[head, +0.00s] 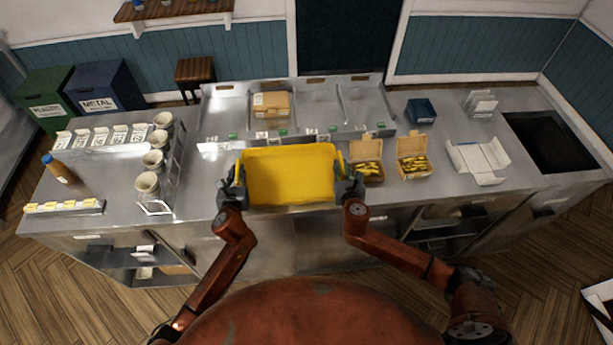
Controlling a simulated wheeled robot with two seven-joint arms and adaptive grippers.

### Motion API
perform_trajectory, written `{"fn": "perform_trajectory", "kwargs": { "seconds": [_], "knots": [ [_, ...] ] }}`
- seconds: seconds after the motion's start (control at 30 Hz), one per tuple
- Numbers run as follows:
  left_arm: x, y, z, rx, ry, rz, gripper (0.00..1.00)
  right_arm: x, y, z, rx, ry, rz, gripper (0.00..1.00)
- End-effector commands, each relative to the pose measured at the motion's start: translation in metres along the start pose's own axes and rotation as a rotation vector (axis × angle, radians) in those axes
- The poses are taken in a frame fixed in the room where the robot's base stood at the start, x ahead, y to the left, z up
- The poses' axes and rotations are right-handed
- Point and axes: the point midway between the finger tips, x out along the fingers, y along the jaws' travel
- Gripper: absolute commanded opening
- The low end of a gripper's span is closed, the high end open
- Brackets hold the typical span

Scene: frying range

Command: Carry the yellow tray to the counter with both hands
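The yellow tray (290,178) is at the front middle of the steel counter (405,197), with its open side facing me. I cannot tell whether it rests on the counter top or is held just above it. My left gripper (236,184) is at the tray's left end and my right gripper (345,182) is at its right end. Both seem to touch the end walls. The fingertips are small and partly hidden against the tray, so their closing is not clear.
Two cardboard boxes with yellow items (412,165) stand just right of the tray. Cups (147,184) in a rack stand to the left. Steel compartments (315,105) line the back, one holding a cardboard box (270,104). A white open carton (478,160) lies farther right.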

Motion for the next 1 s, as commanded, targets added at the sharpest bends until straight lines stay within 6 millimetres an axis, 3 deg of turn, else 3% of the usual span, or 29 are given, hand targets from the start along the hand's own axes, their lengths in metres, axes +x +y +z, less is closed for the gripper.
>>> {"fn": "perform_trajectory", "kwargs": {
  "seconds": [0.17,0.57,1.0],
  "knots": [
    [0.0,0.0,0.002,0.0,-0.001,0.0,0.27,0.0,0.0,0.002,0.001,-0.001,0.001,0.28],
    [-0.009,0.0,0.001,0.0,-0.001,-0.001,0.27,-0.001,0.001,0.002,0.001,-0.001,0.001,0.28],
    [-0.093,0.0,0.001,-0.001,0.0,-0.001,0.27,-0.001,0.001,0.002,0.001,-0.001,0.001,0.28]
  ]
}}
